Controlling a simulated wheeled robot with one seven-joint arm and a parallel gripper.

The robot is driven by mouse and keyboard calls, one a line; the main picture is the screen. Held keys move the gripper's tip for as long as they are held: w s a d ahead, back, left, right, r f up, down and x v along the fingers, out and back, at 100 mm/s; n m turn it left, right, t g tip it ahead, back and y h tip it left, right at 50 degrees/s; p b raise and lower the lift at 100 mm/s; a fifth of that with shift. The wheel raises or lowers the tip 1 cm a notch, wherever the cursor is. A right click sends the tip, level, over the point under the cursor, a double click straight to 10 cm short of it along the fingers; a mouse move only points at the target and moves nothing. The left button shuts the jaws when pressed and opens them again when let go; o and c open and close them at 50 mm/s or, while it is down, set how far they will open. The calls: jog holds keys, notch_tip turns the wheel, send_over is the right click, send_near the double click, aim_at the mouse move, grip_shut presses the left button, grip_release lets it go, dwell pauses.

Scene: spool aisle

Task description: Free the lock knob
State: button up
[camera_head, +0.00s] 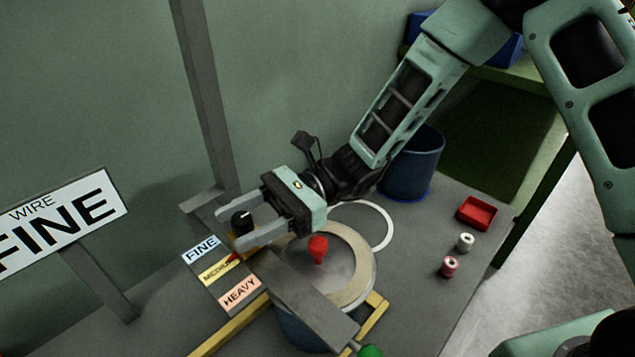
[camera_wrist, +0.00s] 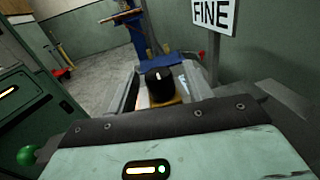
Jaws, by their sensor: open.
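A black knob (camera_head: 242,221) with a white mark on top stands on a yellow base at the end of a grey bar by the label plate. It also shows in the wrist view (camera_wrist: 159,84). My gripper (camera_head: 229,228) is open, with one finger on each side of the knob; I cannot tell whether either finger touches it. The label plate (camera_head: 212,287) reads FINE, MEDIUM (partly hidden) and HEAVY, and a red pointer (camera_head: 233,257) lies near the MEDIUM label.
A round lid with a red knob (camera_head: 318,246) sits beside the gripper. A green ball handle (camera_head: 371,352) is at the front. Two small spools (camera_head: 465,242) and a red tray (camera_head: 477,213) stand right. A blue bin (camera_head: 414,163) stands behind. A WIRE FINE sign (camera_head: 62,222) is left.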

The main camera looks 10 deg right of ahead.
jog(key=p+v, duration=0.1)
jog(key=v, duration=1.4)
jog(key=shift+d, duration=0.1)
